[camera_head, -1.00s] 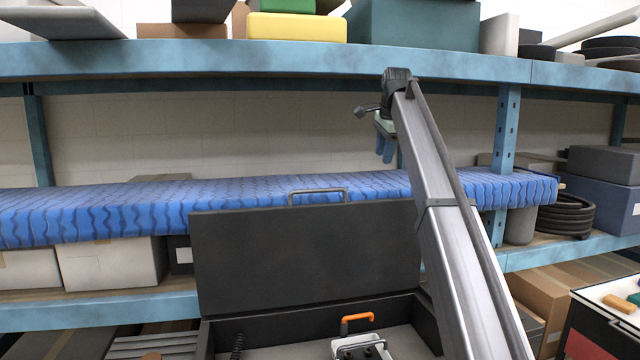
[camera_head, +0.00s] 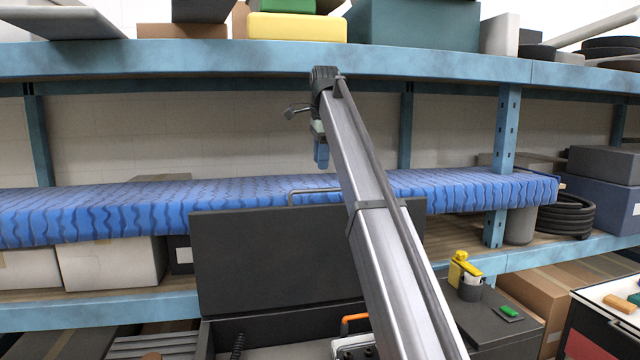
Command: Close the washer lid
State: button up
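The dark box-shaped washer has its lid (camera_head: 265,262) raised upright at its back. A thin metal handle (camera_head: 305,192) sits on the lid's top edge, partly hidden behind my arm. The open body (camera_head: 275,325) shows below, with an orange-handled item (camera_head: 352,319) inside it, partly covered by my arm. My gripper (camera_head: 320,160) hangs at the end of the arm, above the lid's top edge and near the handle. Its blue fingers point down. I cannot tell whether they are apart or together, and I see nothing held.
A blue shelf rack (camera_head: 300,60) stands behind, with a long blue wavy-patterned roll (camera_head: 110,205) on its middle shelf, just behind the lid. A dark surface (camera_head: 495,325) right of the washer carries a yellow item (camera_head: 462,270). Boxes fill the lower right.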

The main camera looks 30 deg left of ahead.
aim_at(320, 190)
jog(key=f, duration=0.5)
jog(key=w+a+f, duration=0.1)
jog(key=f, duration=0.1)
jog(key=shift+w+f, duration=0.1)
jog(key=shift+f, duration=0.25)
grip_shut()
dwell(0.4)
